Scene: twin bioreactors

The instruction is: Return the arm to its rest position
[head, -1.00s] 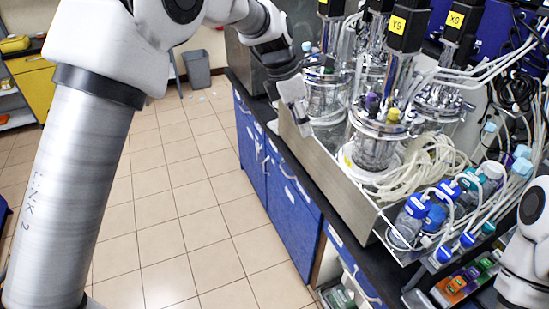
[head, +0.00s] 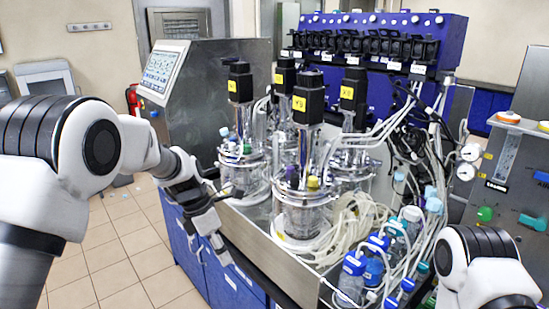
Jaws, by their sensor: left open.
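My left arm comes in from the left, and its gripper (head: 218,246) hangs fingers down at the front left edge of the bioreactor bench. It is open, with nothing seen between its fingers. It is apart from the glass vessels (head: 302,212) standing to its right. My right arm (head: 485,272) shows only in part at the lower right; its gripper is out of view.
Bioreactors with black motor heads (head: 308,97) stand on a steel tray. Loose pale tubing (head: 350,228) and blue-capped bottles (head: 352,275) crowd the right. A control unit with a screen (head: 163,70) stands behind. Tiled floor (head: 120,245) at left is free.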

